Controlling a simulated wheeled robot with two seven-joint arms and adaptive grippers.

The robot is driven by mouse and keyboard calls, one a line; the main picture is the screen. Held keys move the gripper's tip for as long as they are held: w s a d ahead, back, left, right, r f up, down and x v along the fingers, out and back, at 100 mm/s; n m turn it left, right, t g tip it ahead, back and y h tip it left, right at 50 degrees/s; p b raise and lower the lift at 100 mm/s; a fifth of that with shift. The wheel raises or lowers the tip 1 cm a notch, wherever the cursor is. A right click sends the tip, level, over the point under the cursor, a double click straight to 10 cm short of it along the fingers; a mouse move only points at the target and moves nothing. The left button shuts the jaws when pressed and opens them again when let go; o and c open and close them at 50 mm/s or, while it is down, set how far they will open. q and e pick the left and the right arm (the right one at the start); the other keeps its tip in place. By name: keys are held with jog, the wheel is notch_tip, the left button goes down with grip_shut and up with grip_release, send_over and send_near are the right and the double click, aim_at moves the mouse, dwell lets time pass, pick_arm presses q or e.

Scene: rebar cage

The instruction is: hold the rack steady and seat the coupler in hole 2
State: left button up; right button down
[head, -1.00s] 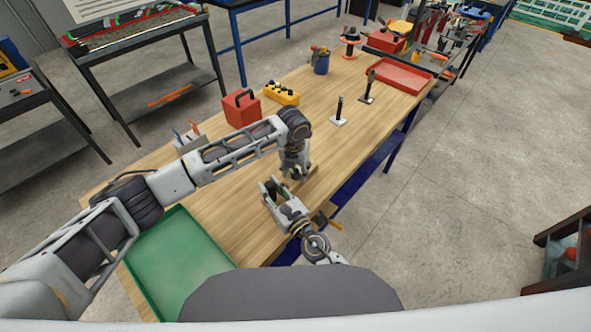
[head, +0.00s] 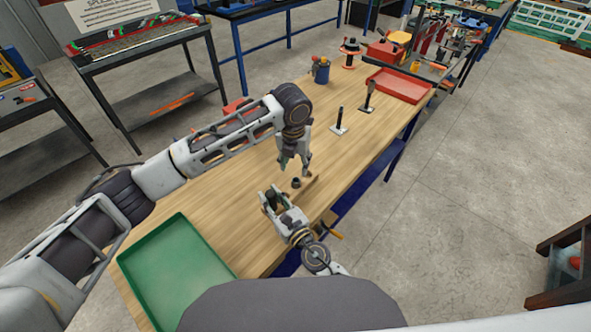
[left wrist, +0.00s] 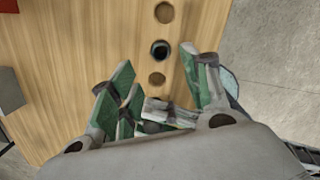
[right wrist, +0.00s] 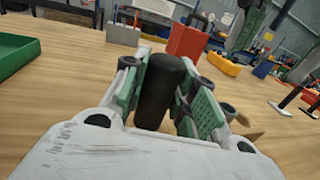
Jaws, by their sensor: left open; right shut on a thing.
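The wooden rack (head: 311,187) lies near the table's front edge. In the left wrist view its holes run in a line (left wrist: 161,66), and a dark ring-topped piece (left wrist: 160,50) stands in one; which hole number I cannot tell. My left gripper (head: 295,169) is open and empty above the rack, fingers pointing down, apart from it. My right gripper (head: 270,196) is shut on a black cylinder, the coupler (right wrist: 158,92), upright between its pads, left of the rack's standing piece in the head view.
A green tray (head: 180,222) is at the near left of the table. Two black posts on pale bases (head: 340,122) stand beyond the rack, with a red tray (head: 400,86) farther back. A red toolbox (right wrist: 187,42) is partly hidden by my left arm in the head view. Mid-table is clear.

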pick_arm(q)
jog(key=shift+s+r, duration=0.15)
jog(key=shift+r, duration=1.2)
pick_arm(e)
jog(key=c, duration=1.1)
grip_release()
jog(key=shift+o, duration=0.2)
jog(key=shift+s+d, duration=0.1)
jog(key=shift+s, duration=0.1)
jog(key=v, duration=1.1)
jog(key=shift+s, duration=0.25)
pick_arm(q)
jog(key=shift+s+f, duration=0.1)
pick_arm(e)
jog(key=shift+s+d+f, duration=0.1)
